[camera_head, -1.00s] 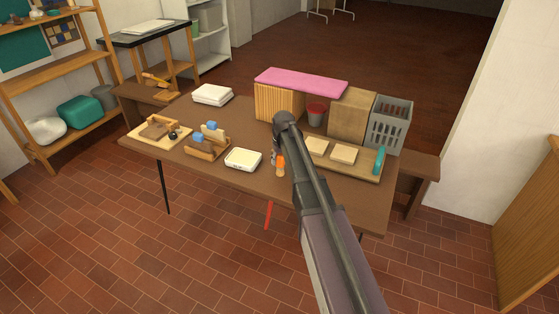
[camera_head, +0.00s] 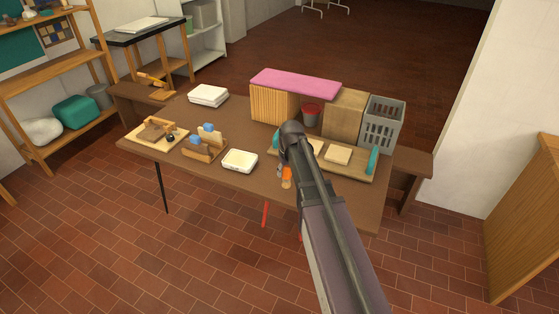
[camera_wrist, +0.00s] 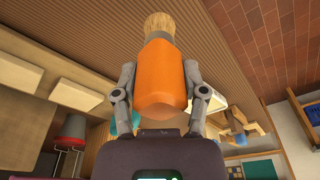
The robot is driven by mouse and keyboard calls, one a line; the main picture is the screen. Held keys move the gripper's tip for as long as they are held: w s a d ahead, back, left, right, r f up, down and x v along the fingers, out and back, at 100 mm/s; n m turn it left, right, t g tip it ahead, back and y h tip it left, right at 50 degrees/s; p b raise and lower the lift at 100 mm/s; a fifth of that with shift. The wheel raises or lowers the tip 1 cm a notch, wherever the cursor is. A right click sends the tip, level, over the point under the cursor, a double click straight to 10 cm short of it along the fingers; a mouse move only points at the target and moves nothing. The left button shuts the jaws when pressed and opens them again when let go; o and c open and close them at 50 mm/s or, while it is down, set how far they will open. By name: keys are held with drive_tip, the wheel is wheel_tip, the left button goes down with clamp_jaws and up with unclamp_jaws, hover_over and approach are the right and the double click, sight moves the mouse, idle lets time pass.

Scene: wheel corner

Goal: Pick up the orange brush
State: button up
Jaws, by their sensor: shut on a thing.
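The orange brush (camera_wrist: 160,75) has an orange handle and pale tan bristles. In the wrist view it lies between the two fingers of my gripper (camera_wrist: 154,84), which is shut on the handle. The bristle end points away from the palm. In the head view the orange handle (camera_head: 287,174) shows just left of my arm, over the front part of the table. My arm hides most of the gripper there. I cannot tell how high the brush is above the table (camera_head: 225,187).
A white tray (camera_head: 239,161) lies left of the brush. A board with pale blocks (camera_head: 337,156) is right of my arm. A wooden tool holder (camera_head: 204,150) is farther left.

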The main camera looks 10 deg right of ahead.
drive_tip(key=s, duration=0.5)
drive_tip(key=shift+s+d+r, duration=0.1)
drive_tip(key=shift+d+r, duration=0.15)
drive_tip(key=shift+d, duration=0.15)
drive_tip(key=shift+s, duration=0.1)
idle(0.3)
